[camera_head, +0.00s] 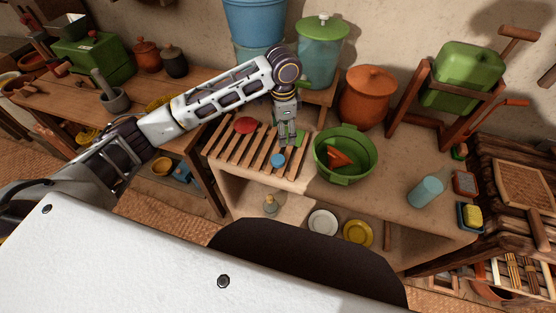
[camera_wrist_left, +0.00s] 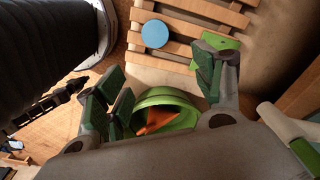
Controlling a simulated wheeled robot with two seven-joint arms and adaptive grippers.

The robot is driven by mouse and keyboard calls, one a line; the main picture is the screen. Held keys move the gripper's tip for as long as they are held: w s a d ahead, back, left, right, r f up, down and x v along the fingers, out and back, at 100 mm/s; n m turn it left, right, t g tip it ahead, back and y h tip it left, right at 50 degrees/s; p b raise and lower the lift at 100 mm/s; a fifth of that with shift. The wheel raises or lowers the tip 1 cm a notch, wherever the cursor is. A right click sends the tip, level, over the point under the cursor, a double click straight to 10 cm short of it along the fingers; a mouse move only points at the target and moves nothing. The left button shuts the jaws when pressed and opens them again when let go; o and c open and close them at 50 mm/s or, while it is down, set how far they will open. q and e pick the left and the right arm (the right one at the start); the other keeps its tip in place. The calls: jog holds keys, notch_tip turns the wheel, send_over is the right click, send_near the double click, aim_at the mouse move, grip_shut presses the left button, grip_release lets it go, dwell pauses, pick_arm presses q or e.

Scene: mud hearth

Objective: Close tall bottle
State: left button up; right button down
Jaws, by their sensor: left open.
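A pale blue cylinder (camera_head: 427,190), perhaps the tall bottle, lies or leans on the right of the counter; I cannot tell whether it is open. A round blue disc (camera_head: 278,160), which looks like a lid, lies on the slatted wooden rack (camera_head: 262,165). It also shows in the left wrist view (camera_wrist_left: 155,33). My left gripper (camera_head: 287,138) points down above the rack's right part, behind the blue disc. Its fingers stand apart in the left wrist view (camera_wrist_left: 165,95), with nothing seen held. My right gripper is not in view.
A green basin (camera_head: 346,153) with an orange thing inside stands right of the rack. A green piece (camera_head: 302,137) lies beside my gripper. A clay pot (camera_head: 368,95) and green-lidded container (camera_head: 322,50) stand behind. The counter's front middle is clear.

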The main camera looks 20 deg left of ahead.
pick_arm(q)
jog(key=shift+s+a, duration=0.2)
jog(key=shift+a, duration=0.1)
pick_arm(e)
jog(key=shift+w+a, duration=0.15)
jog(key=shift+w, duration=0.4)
pick_arm(q)
jog(key=shift+f, duration=0.1)
send_over(281, 158)
notch_tip(281, 158, down, 8)
jog(key=shift+r+b, duration=0.25)
jog(key=shift+b, duration=0.15)
jog(key=shift+f, duration=0.45)
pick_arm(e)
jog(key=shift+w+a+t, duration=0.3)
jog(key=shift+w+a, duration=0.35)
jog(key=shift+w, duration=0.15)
pick_arm(q)
jog(key=shift+f, duration=0.1)
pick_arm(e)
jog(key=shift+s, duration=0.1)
